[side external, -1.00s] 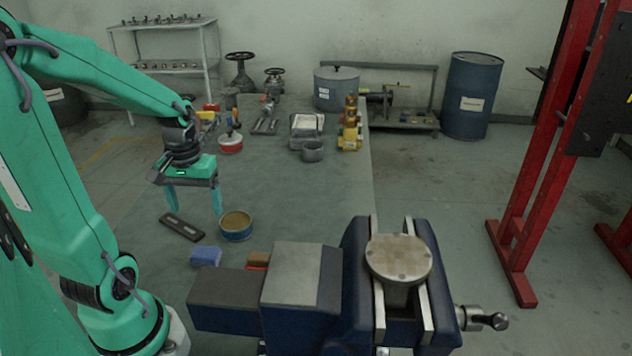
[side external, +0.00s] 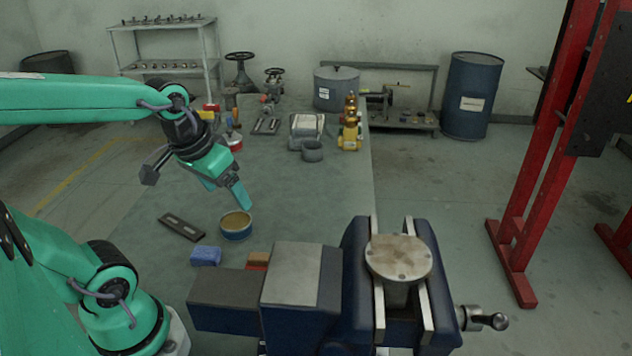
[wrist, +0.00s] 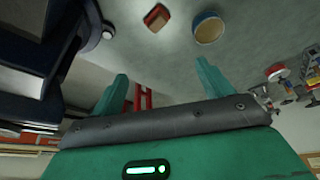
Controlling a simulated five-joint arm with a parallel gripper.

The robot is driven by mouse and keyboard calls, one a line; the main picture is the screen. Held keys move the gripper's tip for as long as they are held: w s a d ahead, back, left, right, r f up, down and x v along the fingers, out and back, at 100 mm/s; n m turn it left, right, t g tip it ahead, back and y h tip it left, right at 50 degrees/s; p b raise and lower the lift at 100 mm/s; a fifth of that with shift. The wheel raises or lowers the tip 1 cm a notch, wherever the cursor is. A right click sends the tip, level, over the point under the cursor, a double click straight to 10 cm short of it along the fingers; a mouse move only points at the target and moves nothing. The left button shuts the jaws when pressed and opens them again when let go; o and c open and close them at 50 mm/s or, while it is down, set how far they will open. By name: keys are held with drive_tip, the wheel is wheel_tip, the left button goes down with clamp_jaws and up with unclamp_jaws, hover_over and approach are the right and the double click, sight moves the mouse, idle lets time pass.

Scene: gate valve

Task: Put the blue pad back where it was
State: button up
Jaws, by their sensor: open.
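I cannot make out the blue pad in the wrist view. My gripper (side external: 243,206) is open and empty, tilted, and in the side view shows just above the round tin. In the wrist view its two fingers (wrist: 162,70) are apart with nothing between them. The brown pad (wrist: 156,17) shows at the top of the wrist view.
The open tin (side external: 236,225) and a dark slotted bar (side external: 181,227) lie near the blue pad. The big blue vise (side external: 300,280) fills the front. Brass fittings (side external: 349,130) and a grey ring (side external: 312,151) stand further back. The middle of the bench is clear.

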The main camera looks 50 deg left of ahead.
drive_tip(key=d+r+m, duration=0.1)
drive_tip(key=d+t, duration=0.1)
drive_tip(key=d, duration=0.1)
drive_tip(key=s+d+r+m, duration=0.1)
drive_tip(key=shift+d+r+m+t+h, duration=0.15)
drive_tip(key=shift+r+m+t+h, duration=0.15)
drive_tip(key=shift+r, duration=0.05)
idle(0.9)
